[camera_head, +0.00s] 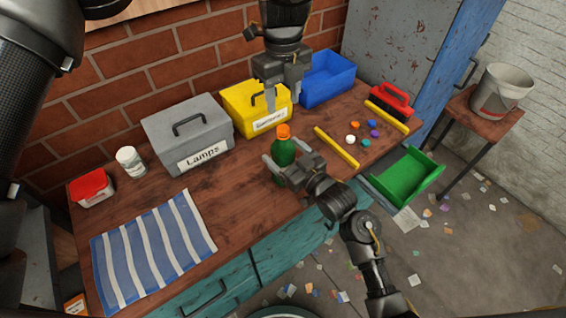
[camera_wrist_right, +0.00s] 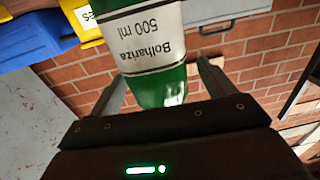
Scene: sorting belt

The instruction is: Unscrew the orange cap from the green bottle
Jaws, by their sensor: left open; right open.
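The green bottle (camera_head: 284,153) stands upright on the wooden workbench, with the orange cap (camera_head: 283,131) on its top. My right gripper (camera_head: 285,154) is open, with its fingers on either side of the bottle's body. In the right wrist view the bottle (camera_wrist_right: 158,82), with a white label, shows upside down between the two fingers, with gaps beside it. My left gripper (camera_head: 281,106) is open above and behind the cap, pointing down, apart from it. Part of the bottle's lower body is hidden by the right gripper.
A grey lamps box (camera_head: 205,139), yellow box (camera_head: 237,103) and blue bin (camera_head: 328,84) line the bench's back. A yellow bar (camera_head: 337,147) and several small coloured pieces lie right of the bottle. A striped cloth (camera_head: 150,250) lies at left. The bench just left of the bottle is clear.

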